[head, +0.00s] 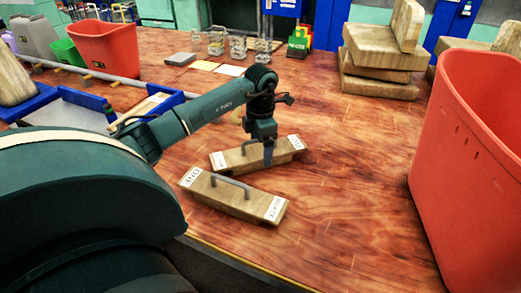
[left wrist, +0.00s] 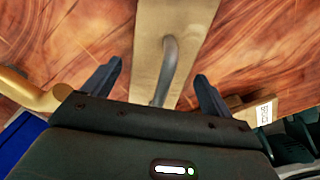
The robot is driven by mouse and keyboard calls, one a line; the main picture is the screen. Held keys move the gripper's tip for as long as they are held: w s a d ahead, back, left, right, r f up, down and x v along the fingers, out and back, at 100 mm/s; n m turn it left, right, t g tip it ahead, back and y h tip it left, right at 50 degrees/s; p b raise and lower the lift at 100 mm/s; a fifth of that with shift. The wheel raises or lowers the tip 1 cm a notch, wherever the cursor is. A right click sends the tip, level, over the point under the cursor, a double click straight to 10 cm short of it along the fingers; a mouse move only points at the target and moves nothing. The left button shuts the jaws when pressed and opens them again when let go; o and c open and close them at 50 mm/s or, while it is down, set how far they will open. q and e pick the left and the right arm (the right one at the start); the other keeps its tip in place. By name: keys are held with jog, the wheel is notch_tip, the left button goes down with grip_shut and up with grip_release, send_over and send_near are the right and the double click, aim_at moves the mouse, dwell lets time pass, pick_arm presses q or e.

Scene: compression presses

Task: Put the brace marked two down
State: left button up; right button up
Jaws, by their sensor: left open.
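The rear brace (head: 235,161) is a wooden block with a grey handle and white end labels. Its left label is small and seems to read TWO. It appears to lie flat on the table. My left gripper (head: 268,157) is over this brace, pointing down, and hides part of its handle. In the left wrist view the open fingers (left wrist: 158,80) stand on either side of the handle (left wrist: 168,60) with gaps, above the brace (left wrist: 148,25). The front brace (head: 235,196), marked ONE, lies closer to me, apart from the gripper. My right gripper is not in view.
A large red bin (head: 470,170) stands at the right. Stacked wooden blocks (head: 378,60) are at the back right. A red bin (head: 105,48), a green bin (head: 66,53) and wire holders (head: 238,46) stand at the back. The table (head: 350,170) is clear right of the braces.

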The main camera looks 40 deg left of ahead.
pick_arm(q)
notch_tip(320, 180, up, 10)
jog(key=shift+r, duration=0.1)
dwell(0.7)
